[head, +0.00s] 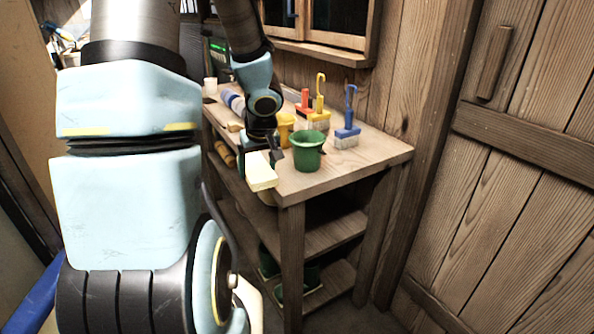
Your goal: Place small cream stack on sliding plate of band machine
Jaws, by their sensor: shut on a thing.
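My gripper (264,160) is at the near left end of the wooden workbench, pointing down. It is shut on the small cream stack (262,177), a pale block held at the bench's left edge. The stack's upper part is partly hidden by the gripper. I cannot tell whether the stack touches the bench. The band machine and its sliding plate cannot be made out in this view.
A green bucket (308,151) stands just right of my gripper on the workbench (343,172). Brushes with a blue handle (349,115) and a yellow handle (319,104) stand behind it. Lower shelves (335,236) are below. A plank door (520,170) closes the right side.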

